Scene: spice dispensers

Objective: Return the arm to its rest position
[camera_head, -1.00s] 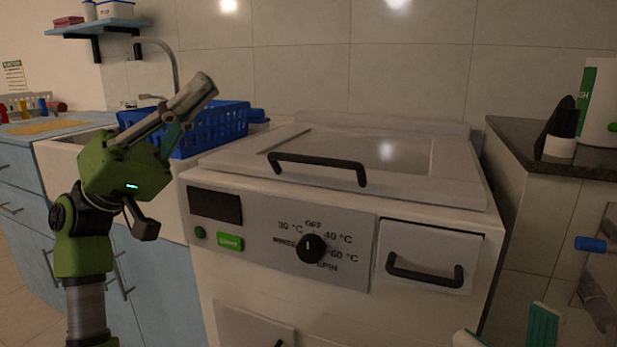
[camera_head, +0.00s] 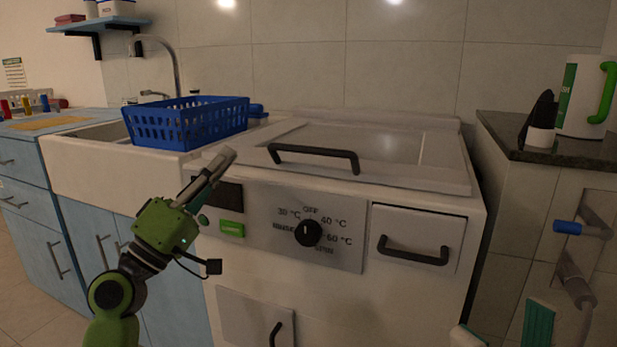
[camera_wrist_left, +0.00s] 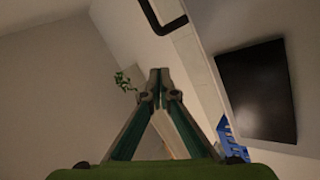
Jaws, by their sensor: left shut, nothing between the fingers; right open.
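My left gripper (camera_head: 226,160) is at the end of the green left arm, in front of the left part of the washing machine (camera_head: 412,290) panel. Its fingers are together and empty, pointing up and to the right. In the left wrist view the two fingertips of the left gripper (camera_wrist_left: 160,78) meet, with nothing between them. It partly covers the dark display (camera_head: 229,194). The fingers of my right gripper (camera_head: 502,331) show at the bottom right edge of the head view, spread apart with a gap between them. The rest of the right arm is out of view.
A blue basket (camera_head: 185,132) stands by the sink (camera_head: 75,170), behind my left arm. The machine has a lid handle (camera_head: 312,158), a dial (camera_head: 308,233) and a drawer handle (camera_head: 412,256) sticking out. A dark counter (camera_head: 500,140) with a jug (camera_head: 580,95) stands at the right.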

